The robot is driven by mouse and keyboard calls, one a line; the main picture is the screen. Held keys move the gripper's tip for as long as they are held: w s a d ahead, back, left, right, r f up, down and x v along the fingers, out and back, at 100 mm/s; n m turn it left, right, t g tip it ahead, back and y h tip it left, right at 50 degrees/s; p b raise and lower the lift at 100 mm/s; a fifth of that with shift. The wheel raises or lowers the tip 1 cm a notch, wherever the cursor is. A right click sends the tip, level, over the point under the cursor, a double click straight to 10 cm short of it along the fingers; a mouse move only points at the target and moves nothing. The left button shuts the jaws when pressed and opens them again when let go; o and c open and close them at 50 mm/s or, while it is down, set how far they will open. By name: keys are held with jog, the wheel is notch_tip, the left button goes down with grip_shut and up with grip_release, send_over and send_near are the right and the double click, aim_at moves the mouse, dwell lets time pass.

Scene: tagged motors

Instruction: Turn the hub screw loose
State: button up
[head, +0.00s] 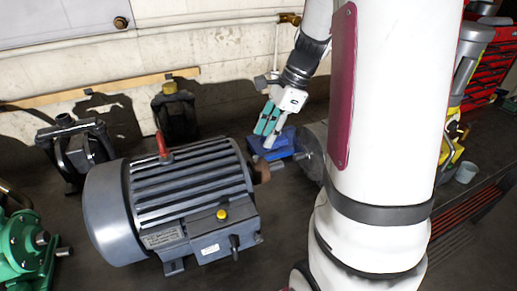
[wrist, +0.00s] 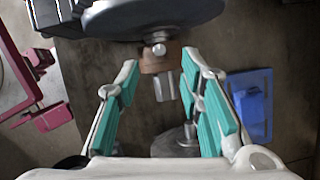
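In the wrist view a brown hub (wrist: 161,60) sits at the face of a grey disc (wrist: 145,14). A bright metal stub (wrist: 163,86) sticks out of the hub toward me, and a small rounded metal end (wrist: 159,48) shows at its top. I cannot tell for certain which is the hub screw. My gripper (wrist: 165,76) is open, its teal pads on either side of the stub with gaps to both. In the head view my gripper (head: 268,123) points down right of the grey motor (head: 190,195), above a blue tray (head: 275,146); the screw is not clear there.
A grey disc (head: 313,152) stands partly behind my arm. The blue tray (wrist: 252,104) lies right of my fingers. Dark fixtures (head: 76,150) and a green machine (head: 24,248) are at left. A pale cup (head: 466,172) stands at right.

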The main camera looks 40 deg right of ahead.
aim_at(256, 157)
jog(key=x, duration=0.6)
jog(key=shift+f, duration=0.1)
